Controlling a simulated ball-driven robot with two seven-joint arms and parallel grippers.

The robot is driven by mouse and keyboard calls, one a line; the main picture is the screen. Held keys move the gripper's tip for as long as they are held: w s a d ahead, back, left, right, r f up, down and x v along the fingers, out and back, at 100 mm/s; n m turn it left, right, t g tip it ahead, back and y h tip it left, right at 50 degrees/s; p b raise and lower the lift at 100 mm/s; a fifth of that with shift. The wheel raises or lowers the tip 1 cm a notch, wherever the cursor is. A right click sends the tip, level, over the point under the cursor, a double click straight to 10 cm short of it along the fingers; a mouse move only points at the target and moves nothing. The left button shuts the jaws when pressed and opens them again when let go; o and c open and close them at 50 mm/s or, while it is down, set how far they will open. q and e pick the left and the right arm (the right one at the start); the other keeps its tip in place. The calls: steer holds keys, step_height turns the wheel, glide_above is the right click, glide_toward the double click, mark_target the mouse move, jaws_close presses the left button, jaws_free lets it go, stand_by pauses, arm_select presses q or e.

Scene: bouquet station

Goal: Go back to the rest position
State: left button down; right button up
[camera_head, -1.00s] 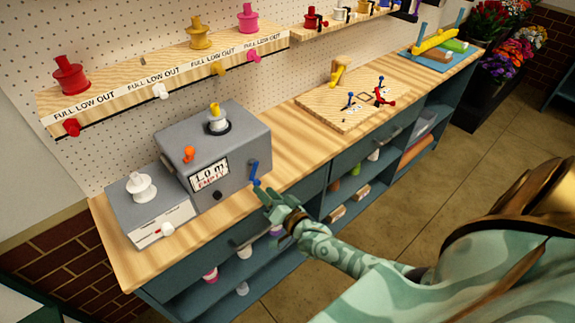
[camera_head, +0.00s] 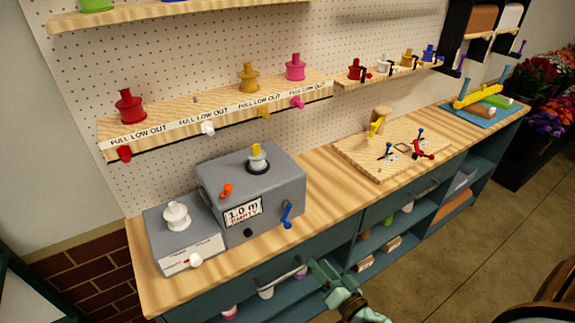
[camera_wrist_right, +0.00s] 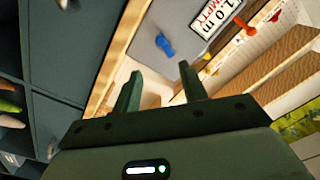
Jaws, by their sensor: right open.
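My right gripper (camera_head: 322,270) is at the lower middle of the head view, in front of the bench's front edge. It is open and empty; its two fingers (camera_wrist_right: 160,95) show apart in the right wrist view. The grey box (camera_head: 275,180) with the "1.0 m EMPTY" label stands on the wooden bench, left of and beyond the gripper. Its blue crank (camera_head: 287,215) is apart from the fingers and also shows in the right wrist view (camera_wrist_right: 164,45). My left gripper is not in view.
A smaller grey box (camera_head: 190,245) with a white spool stands at the bench's left end. A wooden board (camera_head: 385,160) with small tools lies mid-bench. Shelves with spools (camera_head: 240,97) hang behind. Open floor (camera_head: 440,250) lies right of the bench.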

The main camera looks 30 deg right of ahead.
steer(key=s+f+n+g+b, duration=0.1)
steer(key=s+f+n+g, duration=0.5)
steer(key=f, duration=0.6)
steer(key=s+f+n+g+b, duration=0.2)
steer(key=s+f+g, duration=0.2)
steer(key=s+f, duration=0.6)
steer(key=s+a+f+n+g+b, duration=0.1)
steer(key=s+f+g+b, duration=0.1)
steer(key=s+f, duration=0.6)
steer(key=s+a+f+n+g+h+b, duration=0.1)
steer(key=s+a+f+n+g+b, duration=0.1)
steer(key=s+f+g, duration=0.3)
steer(key=s+f+b, duration=0.1)
steer(key=s+f, duration=0.3)
steer(key=s, duration=0.3)
steer(key=shift+a+f+n, duration=0.15)
steer(key=shift+f+n, duration=0.15)
